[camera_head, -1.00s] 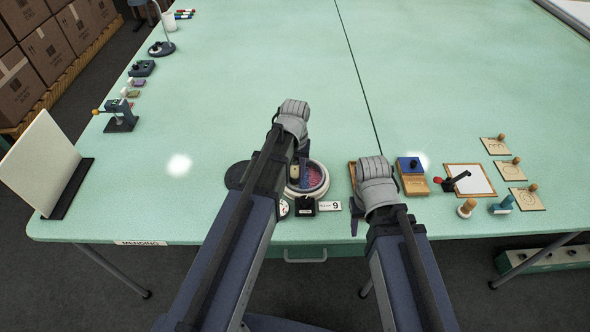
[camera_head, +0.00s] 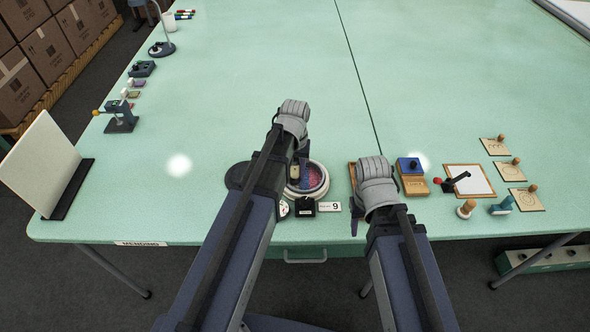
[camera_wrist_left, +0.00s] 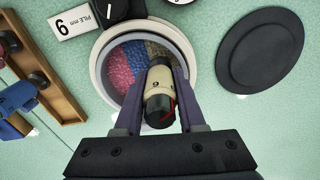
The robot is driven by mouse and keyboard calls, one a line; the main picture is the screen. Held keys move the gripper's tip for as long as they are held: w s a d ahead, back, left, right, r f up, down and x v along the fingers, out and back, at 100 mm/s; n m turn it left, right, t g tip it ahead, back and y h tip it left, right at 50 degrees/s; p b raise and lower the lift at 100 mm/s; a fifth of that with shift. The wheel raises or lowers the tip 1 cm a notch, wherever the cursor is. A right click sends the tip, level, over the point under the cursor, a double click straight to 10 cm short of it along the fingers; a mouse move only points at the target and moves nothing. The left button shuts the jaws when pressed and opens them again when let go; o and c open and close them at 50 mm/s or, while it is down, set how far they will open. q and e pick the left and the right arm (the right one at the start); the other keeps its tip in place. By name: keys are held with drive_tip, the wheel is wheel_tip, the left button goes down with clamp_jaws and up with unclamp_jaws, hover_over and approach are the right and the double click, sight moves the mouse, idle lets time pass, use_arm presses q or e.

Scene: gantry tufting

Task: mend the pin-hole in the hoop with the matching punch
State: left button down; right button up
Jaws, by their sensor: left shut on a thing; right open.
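The hoop (camera_head: 324,188) stands near the table's front edge, its white rim partly hidden by my left arm. In the left wrist view its rim (camera_wrist_left: 186,42) surrounds pink, blue and tan pile (camera_wrist_left: 128,62). My left gripper (camera_wrist_left: 158,84) is shut on a cream punch with a black end (camera_wrist_left: 158,92), held over the tan side of the hoop. Whether the punch touches the pile cannot be told; the pin-hole is not visible. My right gripper (camera_head: 356,226) is open, mostly hidden by its wrist, in front of a wooden rack (camera_head: 352,172). The rack shows in the left wrist view (camera_wrist_left: 62,92) with dark and blue-handled tools.
A card reading 9 (camera_head: 331,205) and a black knob unit (camera_head: 303,208) stand before the hoop. A black disc (camera_wrist_left: 262,50) lies beside it. A blue-topped wooden box (camera_head: 413,185), a framed white pad (camera_head: 474,181) and pattern boards (camera_head: 509,169) stand right. The table's middle is clear.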

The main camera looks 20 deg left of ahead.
use_arm(q)
drive_tip(key=shift+r+p, duration=3.1)
drive_tip(key=shift+r, duration=0.3)
use_arm(e)
wheel_tip(320, 180, up, 7)
drive_tip(key=shift+f, duration=0.2)
use_arm(q)
drive_tip(key=shift+f, duration=0.1)
